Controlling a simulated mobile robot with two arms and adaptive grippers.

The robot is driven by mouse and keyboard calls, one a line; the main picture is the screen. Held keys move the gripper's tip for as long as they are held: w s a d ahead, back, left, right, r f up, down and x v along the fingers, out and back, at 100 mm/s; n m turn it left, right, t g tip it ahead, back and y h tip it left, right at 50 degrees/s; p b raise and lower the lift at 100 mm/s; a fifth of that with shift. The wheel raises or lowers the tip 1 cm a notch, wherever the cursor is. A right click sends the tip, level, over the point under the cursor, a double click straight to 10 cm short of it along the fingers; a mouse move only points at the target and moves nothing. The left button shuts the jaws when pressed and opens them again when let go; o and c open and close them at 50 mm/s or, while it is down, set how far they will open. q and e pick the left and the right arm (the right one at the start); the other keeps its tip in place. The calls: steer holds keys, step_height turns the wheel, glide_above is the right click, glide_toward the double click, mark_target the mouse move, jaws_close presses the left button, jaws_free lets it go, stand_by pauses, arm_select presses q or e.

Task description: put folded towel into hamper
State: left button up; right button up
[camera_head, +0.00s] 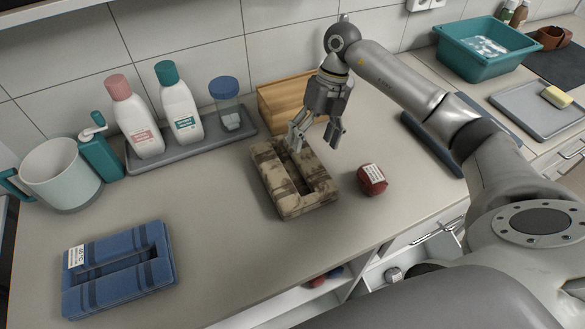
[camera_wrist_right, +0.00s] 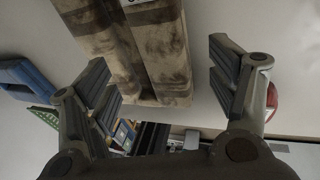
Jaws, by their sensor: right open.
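A brown mottled folded towel (camera_head: 275,178) lies on the counter in the middle of the head view, with a long slot-like gap along its top. My right gripper (camera_head: 316,142) is open above the far end of this towel. In the right wrist view the open, empty fingers (camera_wrist_right: 163,75) are spread with the brown towel (camera_wrist_right: 160,45) showing between and beyond them. Whether they touch it I cannot tell. A blue folded towel (camera_head: 105,298) with a white label lies at the front left. No hamper can be clearly made out. My left gripper is not in view.
A red round item (camera_head: 372,180) lies just right of the brown towel. A grey tray (camera_head: 150,163) with bottles (camera_head: 181,105) and a jar (camera_head: 226,105), and a wooden box (camera_head: 282,102), stand behind. A teal basin (camera_head: 485,62) is far right. Counter between the towels is clear.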

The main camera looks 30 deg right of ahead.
mark_target(311, 158)
steer(key=p+x, duration=0.1)
steer(key=x, duration=0.1)
steer(key=p+x, duration=0.1)
steer(key=x, duration=0.2)
steer(key=shift+s+d+f, duration=0.1)
steer(key=shift+d+f, duration=0.1)
steer(key=shift+f, duration=0.1)
steer(key=shift+a+f, duration=0.1)
steer(key=shift+f, duration=0.1)
steer(key=shift+f, duration=0.25)
steer(key=shift+c, duration=0.2)
steer(key=c, duration=1.3)
steer(key=shift+c, duration=0.2)
steer(key=shift+r, duration=0.1)
